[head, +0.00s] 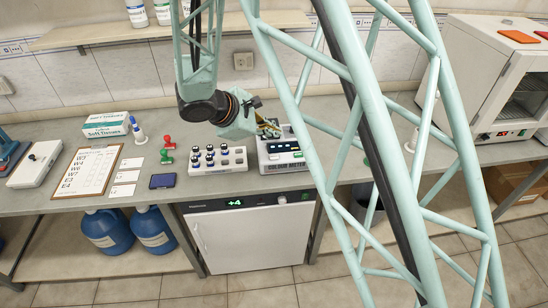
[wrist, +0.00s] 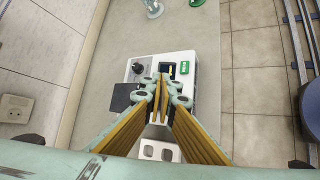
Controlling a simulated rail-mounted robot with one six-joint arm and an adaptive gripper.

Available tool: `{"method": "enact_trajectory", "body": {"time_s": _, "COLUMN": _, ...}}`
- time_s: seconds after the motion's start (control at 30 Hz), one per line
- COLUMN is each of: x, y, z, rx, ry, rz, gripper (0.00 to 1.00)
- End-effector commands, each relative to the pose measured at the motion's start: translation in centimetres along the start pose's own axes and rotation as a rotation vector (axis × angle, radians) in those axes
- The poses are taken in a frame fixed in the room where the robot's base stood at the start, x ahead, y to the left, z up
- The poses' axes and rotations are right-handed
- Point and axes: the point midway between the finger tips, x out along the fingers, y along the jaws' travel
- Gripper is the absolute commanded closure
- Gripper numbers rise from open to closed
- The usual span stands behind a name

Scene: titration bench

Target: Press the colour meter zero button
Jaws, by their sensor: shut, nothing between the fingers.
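The colour meter (head: 285,168) is a pale box with a dark panel and its name along the front. It stands on the bench right of the vial rack. My gripper (head: 270,130) is over the meter's back left part in the head view. In the wrist view the gripper's yellow-lined fingers (wrist: 162,80) are shut, with nothing between them, over the colour meter (wrist: 191,108). A dark knob (wrist: 138,67) and a green display or label (wrist: 182,68) show on it. Fingers cover part of the top; I cannot pick out the zero button or tell whether the tips touch.
A white rack with dark-capped vials (head: 218,160) stands close left of the meter. A dark blue flat device (head: 162,181) and red and green stamp-like items (head: 167,148) lie farther left. An oven (head: 500,85) stands at right.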

Motion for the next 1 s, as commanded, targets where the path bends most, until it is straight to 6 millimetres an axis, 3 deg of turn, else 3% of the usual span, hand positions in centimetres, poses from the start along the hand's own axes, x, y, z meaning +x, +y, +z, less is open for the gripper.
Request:
{"method": "enact_trajectory", "body": {"time_s": 0.63, "x": 3.9, "y": -2.9, "z": -2.8, "rx": -0.001, "ry": 0.000, "rz": -0.001, "gripper": 1.00}}
{"method": "enact_trajectory", "body": {"time_s": 1.0, "x": 5.2, "y": -3.8, "z": -3.8, "rx": 0.000, "ry": 0.000, "rz": 0.000, "gripper": 1.00}}
